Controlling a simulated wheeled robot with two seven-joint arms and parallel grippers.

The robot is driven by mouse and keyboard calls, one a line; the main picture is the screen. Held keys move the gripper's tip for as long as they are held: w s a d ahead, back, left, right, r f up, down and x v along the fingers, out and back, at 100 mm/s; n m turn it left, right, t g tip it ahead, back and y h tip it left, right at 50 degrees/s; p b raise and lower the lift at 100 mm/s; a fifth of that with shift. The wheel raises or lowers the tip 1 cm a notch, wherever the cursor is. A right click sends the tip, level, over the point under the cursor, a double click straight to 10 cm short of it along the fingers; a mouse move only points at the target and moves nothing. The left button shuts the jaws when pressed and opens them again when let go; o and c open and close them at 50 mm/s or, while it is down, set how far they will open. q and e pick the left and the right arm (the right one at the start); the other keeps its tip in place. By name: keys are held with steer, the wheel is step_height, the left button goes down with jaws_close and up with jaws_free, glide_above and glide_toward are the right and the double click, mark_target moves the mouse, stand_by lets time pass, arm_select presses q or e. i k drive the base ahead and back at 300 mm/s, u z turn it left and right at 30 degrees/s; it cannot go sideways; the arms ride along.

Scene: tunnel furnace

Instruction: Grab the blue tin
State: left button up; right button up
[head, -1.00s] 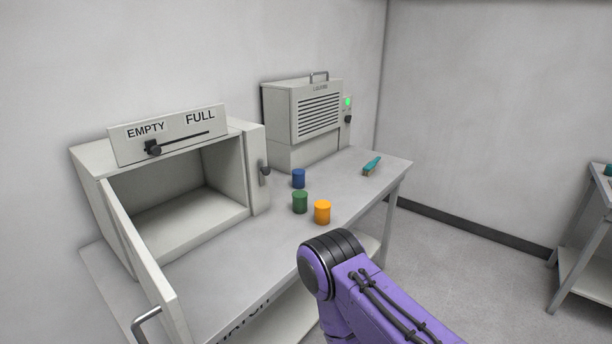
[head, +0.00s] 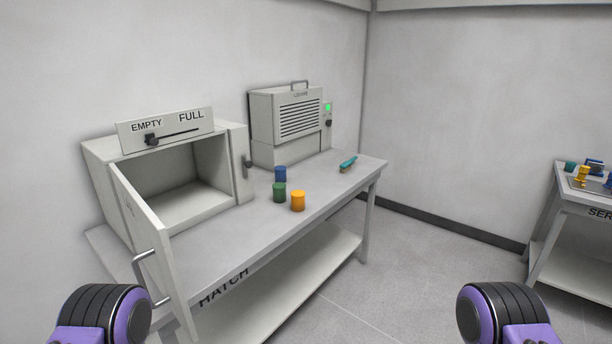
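The blue tin (head: 280,174) stands upright on the hatch table (head: 240,232), behind a green tin (head: 279,193) and an orange tin (head: 298,201). The green tin hides its lower edge. Parts of my two arms show at the bottom left and bottom right of the head view, well short of the tins. Neither of my grippers shows in the view.
An open-doored box (head: 205,206) with an EMPTY/FULL slider stands left of the tins. A louvred unit (head: 290,126) with a green light stands behind them. A teal-handled brush (head: 348,163) lies to the right. Another table (head: 545,215) stands far right, with open floor between.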

mark_target(280, 171)
steer(key=z, duration=0.6)
steer(key=i, duration=0.9)
steer(key=z, duration=0.6)
steer(key=i, duration=0.9)
steer(key=u, duration=0.8)
steer(key=i, duration=0.85)
steer(key=u, duration=0.75)
